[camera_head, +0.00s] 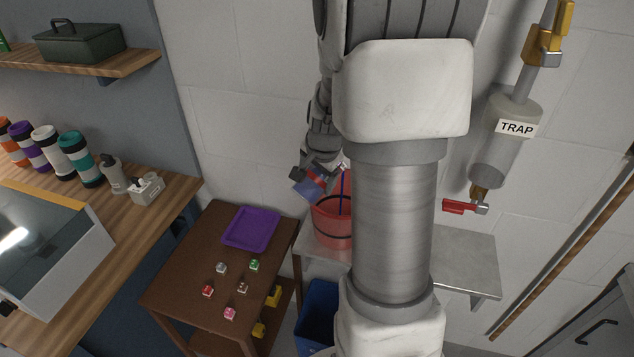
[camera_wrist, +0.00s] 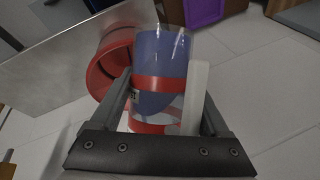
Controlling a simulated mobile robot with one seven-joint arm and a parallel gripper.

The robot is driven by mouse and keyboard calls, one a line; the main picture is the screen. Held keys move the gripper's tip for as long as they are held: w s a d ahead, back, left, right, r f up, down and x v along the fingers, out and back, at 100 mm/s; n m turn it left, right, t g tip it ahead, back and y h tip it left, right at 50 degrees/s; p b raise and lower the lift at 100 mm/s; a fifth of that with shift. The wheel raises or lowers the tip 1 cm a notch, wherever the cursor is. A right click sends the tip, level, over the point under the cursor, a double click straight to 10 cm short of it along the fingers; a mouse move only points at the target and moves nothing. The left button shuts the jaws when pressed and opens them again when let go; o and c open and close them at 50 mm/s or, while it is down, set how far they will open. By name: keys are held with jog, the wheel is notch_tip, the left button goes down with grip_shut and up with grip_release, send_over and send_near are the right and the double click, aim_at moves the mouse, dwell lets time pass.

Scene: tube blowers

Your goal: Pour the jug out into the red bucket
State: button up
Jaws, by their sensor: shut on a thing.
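The jug (camera_wrist: 160,62) is clear with blue contents, a red band and what looks like a white handle on its right side in the wrist view. My gripper (camera_wrist: 165,92) is shut on it, one finger on each side. In the head view the jug (camera_head: 314,187) is small and looks tilted, held by my gripper (camera_head: 318,170) above and at the left rim of the red bucket (camera_head: 332,230). The bucket also shows in the wrist view (camera_wrist: 105,70), behind and left of the jug. My arm hides the bucket's right side. I cannot see any stream.
The bucket stands on a grey metal shelf (camera_head: 470,262). A brown table (camera_head: 180,270) with a purple tray (camera_head: 251,229) and several small cubes is to the left. A blue bin (camera_head: 318,310) stands below. A TRAP cylinder (camera_head: 507,150) with a red-handled valve (camera_head: 460,206) hangs at right.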

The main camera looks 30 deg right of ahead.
jog(key=y+b, duration=0.1)
jog(key=f+y+b, duration=0.1)
jog(key=y, duration=0.1)
jog(key=shift+d+m, duration=0.3)
jog(key=shift+d, duration=0.05)
jog(key=y, duration=0.1)
jog(key=d+f+y+p, duration=0.1)
jog(key=y, duration=0.1)
jog(key=shift+w+m+g, duration=0.1)
jog(key=shift+m+g, duration=0.2)
jog(key=shift+d+r+y+p, duration=0.25)
jog(key=shift+r+y+p, duration=0.3)
jog(key=shift+y+p, duration=0.35)
jog(key=shift+w+d+r+m+y+p, duration=0.1)
jog(key=shift+d+r+m+y+p, duration=0.3)
jog(key=shift+y+p, duration=0.5)
jog(key=shift+f, duration=0.15)
